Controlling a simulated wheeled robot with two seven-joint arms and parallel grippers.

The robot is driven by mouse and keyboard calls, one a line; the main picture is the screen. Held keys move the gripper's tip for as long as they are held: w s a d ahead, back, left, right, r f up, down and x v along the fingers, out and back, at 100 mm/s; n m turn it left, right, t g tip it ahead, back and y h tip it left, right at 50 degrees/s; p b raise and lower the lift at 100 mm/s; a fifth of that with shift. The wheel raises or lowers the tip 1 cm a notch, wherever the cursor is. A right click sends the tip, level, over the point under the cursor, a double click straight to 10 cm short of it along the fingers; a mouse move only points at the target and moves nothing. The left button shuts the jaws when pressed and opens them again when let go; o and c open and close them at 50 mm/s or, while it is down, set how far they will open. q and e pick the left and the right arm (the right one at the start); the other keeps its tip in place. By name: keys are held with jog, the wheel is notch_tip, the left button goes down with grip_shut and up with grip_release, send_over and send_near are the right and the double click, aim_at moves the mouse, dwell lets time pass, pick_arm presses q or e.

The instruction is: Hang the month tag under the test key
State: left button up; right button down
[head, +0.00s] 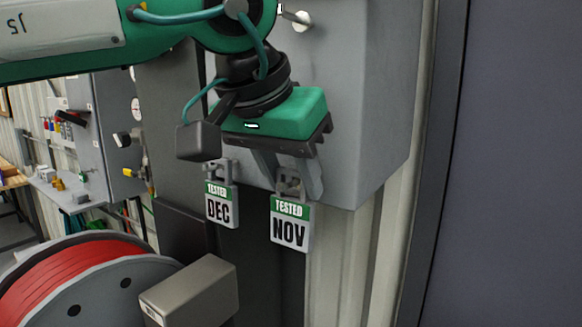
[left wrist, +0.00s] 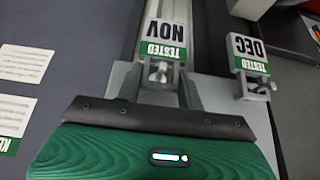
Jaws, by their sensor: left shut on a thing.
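The NOV month tag (head: 290,222) is a white plate with a green TESTED band and a grey hanger on top. My left gripper (head: 290,176) is shut on its hanger, and the tag hangs upright below the fingers. The tag also shows, upside down, in the left wrist view (left wrist: 165,42). A similar DEC tag (head: 221,204) hangs to its left and also shows in the left wrist view (left wrist: 248,54). A small metal key-like part (head: 300,20) is on the grey box above my gripper; I cannot tell whether it is the test key. My right gripper is not in view.
The grey wall box (head: 375,110) stands close behind my left gripper. A red cable reel (head: 70,285) is at the lower left. A workbench and shelf (head: 68,192) are farther back on the left. A dark panel (head: 510,160) fills the right side.

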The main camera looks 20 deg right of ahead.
pick_arm(q)
jog(key=shift+d+f, duration=0.15)
jog(key=shift+f, duration=0.1)
jog(key=o, duration=0.7)
jog(key=shift+d, duration=0.1)
jog(key=shift+o, duration=0.3)
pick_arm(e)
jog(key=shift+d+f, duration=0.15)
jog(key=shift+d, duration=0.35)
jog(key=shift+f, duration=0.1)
pick_arm(q)
jog(key=d+b+v, duration=0.1)
jog(key=b+v, duration=0.3)
jog(key=v, duration=1)
jog(key=shift+r+b, duration=0.2)
jog(key=shift+b, duration=0.1)
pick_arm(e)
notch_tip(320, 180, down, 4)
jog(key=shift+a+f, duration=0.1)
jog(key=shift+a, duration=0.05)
pick_arm(q)
jog(key=shift+s, duration=0.1)
